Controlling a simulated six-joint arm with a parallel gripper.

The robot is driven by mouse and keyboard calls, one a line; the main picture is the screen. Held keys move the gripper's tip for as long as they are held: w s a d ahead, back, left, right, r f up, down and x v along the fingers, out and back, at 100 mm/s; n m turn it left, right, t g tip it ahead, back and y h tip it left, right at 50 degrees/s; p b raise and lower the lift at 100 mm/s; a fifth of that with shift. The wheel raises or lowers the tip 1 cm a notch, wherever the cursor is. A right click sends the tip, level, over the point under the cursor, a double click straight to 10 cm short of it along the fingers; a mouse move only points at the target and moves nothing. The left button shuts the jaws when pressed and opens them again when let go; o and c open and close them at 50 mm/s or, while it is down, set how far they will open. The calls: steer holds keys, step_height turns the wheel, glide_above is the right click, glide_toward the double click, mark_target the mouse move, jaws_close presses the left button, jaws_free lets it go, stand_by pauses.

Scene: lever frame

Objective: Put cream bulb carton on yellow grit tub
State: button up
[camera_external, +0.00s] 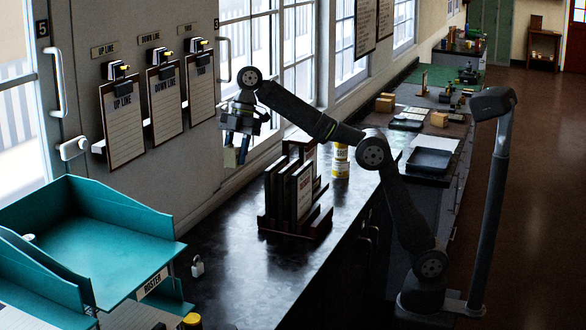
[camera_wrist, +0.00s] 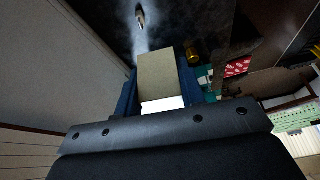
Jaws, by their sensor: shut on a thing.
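My gripper (camera_external: 236,152) is raised above the back of the dark counter, near the wall. In the wrist view its blue fingers are shut on a cream bulb carton (camera_wrist: 158,77), a plain pale block. In the external view the carton (camera_external: 230,158) shows only as a small pale patch under the gripper, partly hidden by the fingers. A yellow tub with a white label (camera_external: 341,161) stands upright on the counter behind the book rack. Another yellow-topped container (camera_external: 192,321) is cut off at the bottom edge. I cannot tell which one is the grit tub.
A dark wooden rack (camera_external: 297,195) with upright boards stands mid-counter. Teal trays (camera_external: 100,235) fill the left. A small padlock (camera_external: 197,265) lies near them. Clipboards (camera_external: 122,122) hang on the wall. The counter between trays and rack (camera_external: 240,240) is clear.

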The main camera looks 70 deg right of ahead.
steer(key=w+d+m+t+h, duration=0.1)
steer(key=w+d+m, duration=0.25)
steer(key=d, duration=0.75)
steer(key=w+d+m+t, duration=0.1)
steer(key=w+d+m, duration=0.25)
steer(key=d, duration=0.75)
steer(key=s+d+m+t+h, duration=0.2)
steer(key=d+m, duration=0.4)
steer(key=d, duration=1.5)
steer(key=s+d+m+h, duration=0.2)
steer(key=s+d+m, duration=0.2)
steer(key=s+d, duration=0.6)
steer(key=s+d+m+g+h, duration=0.1)
steer(key=s+d+m, duration=0.45)
steer(key=d, duration=0.75)
steer(key=s+d+m+h, duration=0.2)
steer(key=s+d+m, duration=0.2)
steer(key=s+d, duration=0.6)
steer(key=shift+n, duration=0.25)
steer(key=w+f, duration=0.4)
steer(key=w+a+f, duration=0.1)
steer(key=w+f, duration=0.3)
steer(key=w, duration=0.1)
steer(key=w+f, duration=0.4)
steer(key=shift+w+a+f, duration=0.1)
steer(key=shift+w+a, duration=0.2)
steer(key=shift+a, duration=0.1)
steer(key=shift+f, duration=1.9)
steer(key=shift+f, duration=0.1)
